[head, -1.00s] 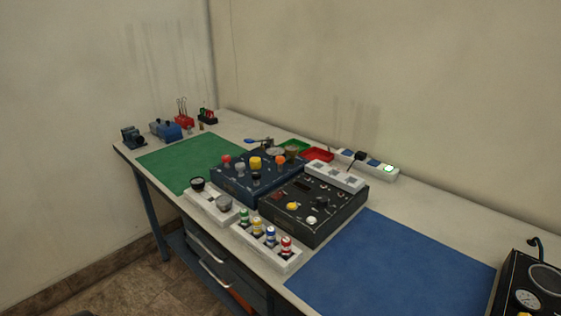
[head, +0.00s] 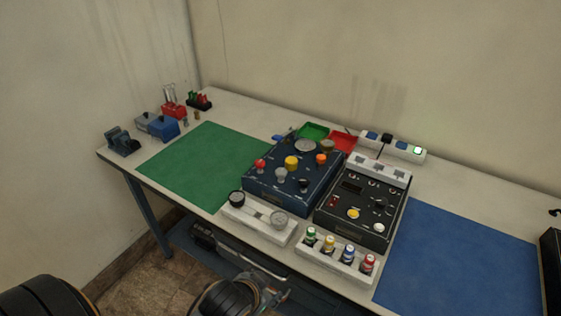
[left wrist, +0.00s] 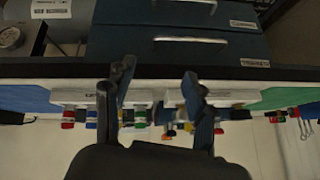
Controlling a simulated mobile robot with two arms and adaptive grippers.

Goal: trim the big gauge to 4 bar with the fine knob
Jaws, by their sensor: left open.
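A blue console (head: 262,188) stands mid-table in the head view. A round dial face (head: 305,146) sits at its back; its reading is too small to make out. Knobs on the console include a yellow one (head: 291,162), an orange one (head: 321,158), a red one (head: 260,164) and a grey one (head: 280,173). I cannot tell which is the fine knob. My left gripper (left wrist: 158,88) is open and empty in the left wrist view, by the table's front edge, apart from the console. My right gripper is not identifiable.
A black console (head: 328,215) stands right of the blue one. A white tray (head: 259,222) with two round parts and a white rack (head: 339,265) of coloured bottles lie in front. The green mat (head: 198,165) and blue mat (head: 460,255) are clear.

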